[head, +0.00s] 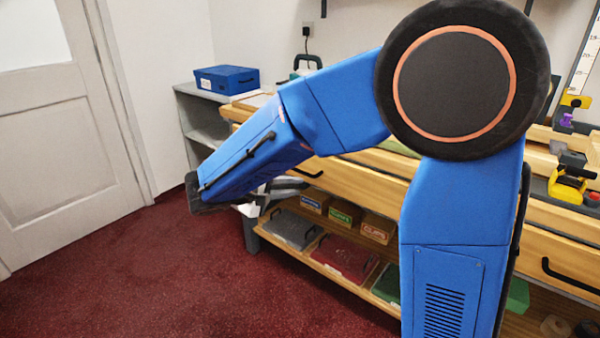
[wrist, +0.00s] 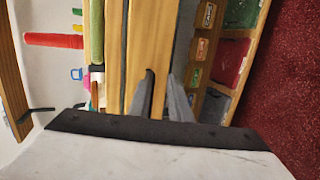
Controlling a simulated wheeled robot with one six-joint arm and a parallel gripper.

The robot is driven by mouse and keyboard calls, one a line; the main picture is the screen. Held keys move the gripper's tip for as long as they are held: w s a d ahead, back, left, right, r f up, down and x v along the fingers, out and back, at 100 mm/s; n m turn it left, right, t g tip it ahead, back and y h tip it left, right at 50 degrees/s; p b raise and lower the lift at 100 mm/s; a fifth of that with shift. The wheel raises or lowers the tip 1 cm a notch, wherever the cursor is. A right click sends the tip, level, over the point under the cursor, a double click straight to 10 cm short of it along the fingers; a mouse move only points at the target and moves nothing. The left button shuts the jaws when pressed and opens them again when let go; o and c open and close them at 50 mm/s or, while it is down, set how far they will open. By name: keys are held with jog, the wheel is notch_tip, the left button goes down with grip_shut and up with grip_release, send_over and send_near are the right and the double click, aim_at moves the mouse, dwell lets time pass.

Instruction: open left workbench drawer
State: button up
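The left workbench drawer (head: 350,182) has a light wooden front under the bench top and looks shut. Its dark handle (head: 307,173) shows just past my gripper (head: 283,187), which is at the left end of the bench, partly hidden by my forearm. In the wrist view, turned sideways, the drawer front (wrist: 152,35) runs up the middle. The handle (wrist: 149,73) shows as a small dark piece at the tip of the left finger. My gripper (wrist: 161,82) has its two grey fingers apart with a gap between them. Whether they touch the handle I cannot tell.
A lower shelf holds grey, red and green lidded boxes and several small bins (head: 343,215). A right drawer handle (head: 572,278) shows at the right. A blue box (head: 226,79) stands on a grey shelf unit. Red floor (head: 180,265) is clear at the left.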

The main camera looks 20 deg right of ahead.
aim_at(299, 171)
jog(key=w+a+n+t, duration=0.1)
jog(key=w+a+t, duration=0.25)
jog(key=a, duration=0.35)
jog(key=shift+g+h, duration=0.3)
jog(key=shift+g, duration=0.05)
jog(key=x, duration=1.7)
jog(key=shift+w+a+f, duration=0.1)
jog(key=shift+f, duration=0.05)
grip_shut()
